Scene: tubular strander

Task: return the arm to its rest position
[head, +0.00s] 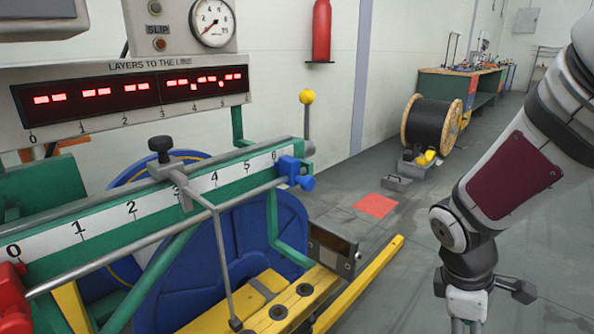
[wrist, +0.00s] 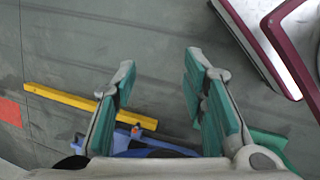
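My arm comes in from the right edge of the head view and bends downward at its wrist, over the grey floor. Only the upper part of the gripper end shows there, cut off by the bottom edge. In the wrist view my gripper (wrist: 160,66) is open, its two teal-padded fingers well apart. Nothing is between the fingers; bare floor shows through the gap.
The strander's green rail with scale (head: 150,200) and blue wheel (head: 265,235) stand at left. A yellow floor bar (head: 360,283) runs between machine and arm. A red floor square (head: 375,205), cable drum (head: 433,122) and green bench (head: 485,90) lie beyond. Floor near the arm looks clear.

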